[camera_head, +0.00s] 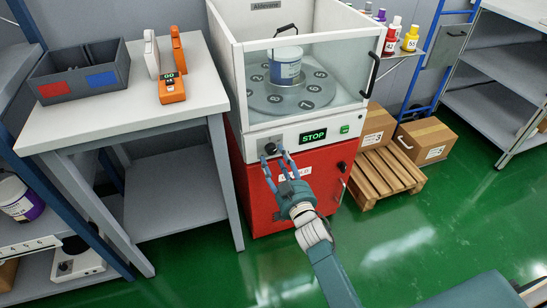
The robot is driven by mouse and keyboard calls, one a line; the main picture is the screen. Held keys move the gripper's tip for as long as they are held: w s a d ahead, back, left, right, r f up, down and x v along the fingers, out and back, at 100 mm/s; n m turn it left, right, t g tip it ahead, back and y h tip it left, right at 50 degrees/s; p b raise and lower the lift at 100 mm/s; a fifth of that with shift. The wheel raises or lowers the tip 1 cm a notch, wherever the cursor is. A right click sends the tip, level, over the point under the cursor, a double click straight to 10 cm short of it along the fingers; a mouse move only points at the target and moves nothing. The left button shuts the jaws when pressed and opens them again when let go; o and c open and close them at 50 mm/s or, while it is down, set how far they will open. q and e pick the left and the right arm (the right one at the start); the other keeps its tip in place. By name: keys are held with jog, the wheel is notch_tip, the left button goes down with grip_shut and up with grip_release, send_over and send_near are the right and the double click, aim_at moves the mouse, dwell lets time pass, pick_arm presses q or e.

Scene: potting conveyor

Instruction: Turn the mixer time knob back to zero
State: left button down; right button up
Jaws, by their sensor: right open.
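The mixer (290,122) stands in the middle, with a white upper body and a red cabinet below. Its time knob (270,149) is a small dark knob on the front panel, left of the green display (313,136) reading STOP. The knob's setting is too small to read. My right gripper (275,167) is open and empty, just below the knob, with its fingers pointing up toward the panel. I cannot tell whether a fingertip touches the knob. My left gripper is not in view.
A can (287,70) stands on the mixer's turntable behind glass. A grey table (105,115) at left holds a bin (80,72) and an orange device (172,90). Boxes and a wooden pallet (385,172) lie at right. The green floor in front is clear.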

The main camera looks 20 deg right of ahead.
aim_at(271, 149)
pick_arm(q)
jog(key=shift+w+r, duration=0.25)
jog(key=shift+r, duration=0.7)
pick_arm(e)
jog(key=shift+w, duration=1.35)
jog(key=c, duration=1.1)
jog(key=shift+c, duration=0.2)
